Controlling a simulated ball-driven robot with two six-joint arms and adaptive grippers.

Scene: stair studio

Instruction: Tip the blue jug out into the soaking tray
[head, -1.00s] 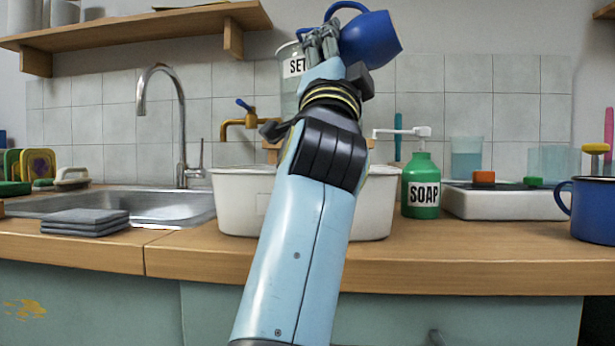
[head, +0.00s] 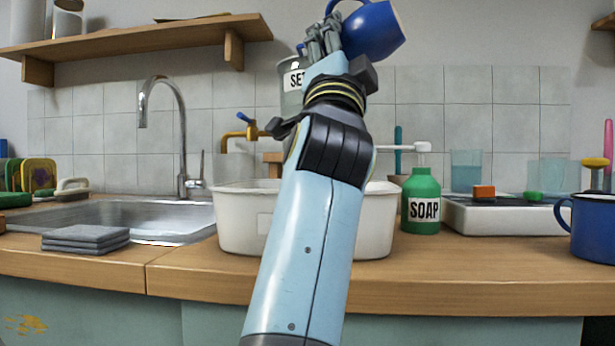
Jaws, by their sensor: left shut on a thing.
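My left gripper (head: 322,42) is shut on the blue jug (head: 372,32), high in the middle of the head view. The jug is tilted, with its handle towards the upper left; its top is cut by the picture's edge. I cannot see inside it or any liquid leaving it. Below, a deep white tub (head: 236,222) stands on the counter, partly hidden behind my left arm. A shallower white tray (head: 505,222) stands at the right. I cannot tell for sure which is the soaking tray. My right gripper is not in view.
A green soap bottle (head: 421,203) stands between tub and tray. A blue mug (head: 594,228) is at the far right. A labelled container (head: 291,88) and brass tap (head: 243,132) are behind my arm. The sink (head: 130,217) and grey cloths (head: 86,238) are left.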

